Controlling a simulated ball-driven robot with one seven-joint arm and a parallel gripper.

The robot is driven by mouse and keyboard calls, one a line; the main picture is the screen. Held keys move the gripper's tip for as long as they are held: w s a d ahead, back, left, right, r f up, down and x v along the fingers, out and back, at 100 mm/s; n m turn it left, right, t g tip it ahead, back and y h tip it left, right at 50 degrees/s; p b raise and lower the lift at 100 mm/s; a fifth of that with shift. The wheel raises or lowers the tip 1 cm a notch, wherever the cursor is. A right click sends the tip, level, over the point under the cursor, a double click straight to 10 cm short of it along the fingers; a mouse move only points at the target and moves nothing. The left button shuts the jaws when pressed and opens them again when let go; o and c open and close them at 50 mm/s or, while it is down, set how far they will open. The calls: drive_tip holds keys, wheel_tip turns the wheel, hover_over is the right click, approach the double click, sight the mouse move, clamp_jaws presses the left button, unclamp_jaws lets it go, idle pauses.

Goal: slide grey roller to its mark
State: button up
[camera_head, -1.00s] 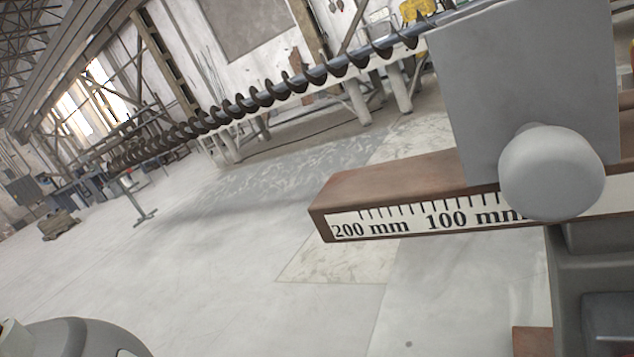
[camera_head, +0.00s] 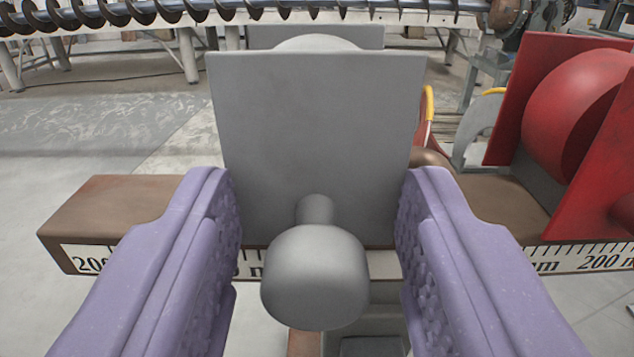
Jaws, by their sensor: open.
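The grey roller (camera_head: 316,43) shows only as a rounded top behind its upright grey plate (camera_head: 318,120). A grey knob (camera_head: 315,278) sticks out towards me from the plate's lower middle. The roller's carriage sits on a brown rail (camera_head: 120,212) with a white millimetre scale (camera_head: 84,258) along its front. My gripper (camera_head: 322,180) is open, with one purple finger on each side of the knob and a gap on both sides. The fingers and knob hide much of the scale, and I cannot make out a mark for the roller.
A red roller (camera_head: 580,105) between red plates stands on the rail to the right, near the 200 mm label. The rail is bare to the left of the grey plate. A long dark auger (camera_head: 130,12) runs across the back. The floor at left is clear.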

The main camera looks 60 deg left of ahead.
drive_tip(key=shift+c, duration=0.5)
clamp_jaws()
drive_tip(key=s+a, duration=0.2)
drive_tip(key=s, duration=0.2)
drive_tip(key=shift+s+a+p, duration=0.1)
drive_tip(key=shift+a+p, duration=0.3)
drive_tip(key=shift+o, duration=0.5)
unclamp_jaws()
drive_tip(key=shift+d, duration=0.1)
drive_tip(key=p+v, duration=0.1)
drive_tip(key=v, duration=0.6)
drive_tip(key=shift+s+d, duration=0.25)
